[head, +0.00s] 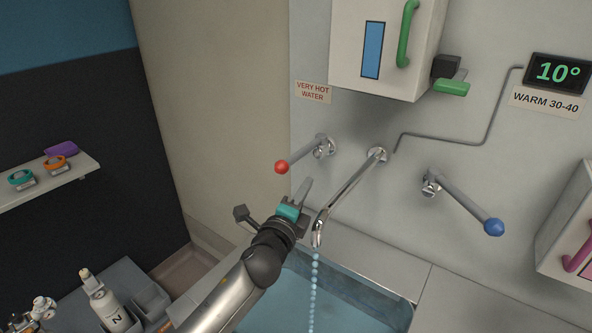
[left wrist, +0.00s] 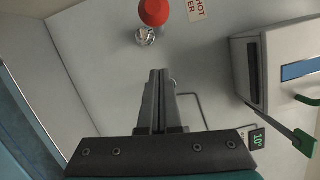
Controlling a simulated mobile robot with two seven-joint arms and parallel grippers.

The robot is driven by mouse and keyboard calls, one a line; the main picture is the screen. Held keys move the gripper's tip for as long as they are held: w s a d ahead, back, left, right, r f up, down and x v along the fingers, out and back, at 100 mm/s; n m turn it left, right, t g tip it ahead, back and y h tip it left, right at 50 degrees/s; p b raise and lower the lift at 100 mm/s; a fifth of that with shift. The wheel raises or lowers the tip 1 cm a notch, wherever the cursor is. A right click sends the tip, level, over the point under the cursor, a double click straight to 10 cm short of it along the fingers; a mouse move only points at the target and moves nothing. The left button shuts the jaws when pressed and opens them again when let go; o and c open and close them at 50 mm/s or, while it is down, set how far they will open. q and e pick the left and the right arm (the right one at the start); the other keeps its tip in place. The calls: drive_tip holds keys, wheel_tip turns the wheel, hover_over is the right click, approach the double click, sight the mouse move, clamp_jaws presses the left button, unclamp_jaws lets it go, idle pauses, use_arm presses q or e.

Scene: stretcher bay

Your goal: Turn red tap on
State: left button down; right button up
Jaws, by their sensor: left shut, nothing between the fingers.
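The red tap (head: 282,167) is a grey lever with a red ball end, mounted on the wall left of the spout. Its red ball also shows in the left wrist view (left wrist: 154,12), at the top, beyond my fingertips. My left gripper (head: 304,188) is shut and empty, just below and right of the red ball, apart from it; it also shows in the left wrist view (left wrist: 158,75). The blue tap (head: 493,227) is a lever right of the spout, pointing down and right. Pale blue drops fall from the spout (head: 318,235) into the basin (head: 345,297). My right gripper is out of view.
A temperature display (head: 558,72) reads 10°, above a "WARM 30-40" label. A white dispenser (head: 388,45) with a green handle hangs above the spout. A shelf (head: 50,183) with coloured bands and a spray bottle (head: 108,305) stand at left.

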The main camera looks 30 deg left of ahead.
sight(303, 152)
use_arm(q)
drive_tip(key=shift+w+a+r+p, duration=0.25)
drive_tip(key=shift+w+a+p, duration=0.05)
drive_tip(key=shift+w+a, duration=0.75)
drive_tip(key=shift+w+a+r+p, duration=0.2)
drive_tip(key=shift+w+a+p, duration=0.05)
drive_tip(key=shift+w+a, duration=0.75)
drive_tip(key=shift+s+a, duration=0.15)
drive_tip(key=shift+a, duration=0.05)
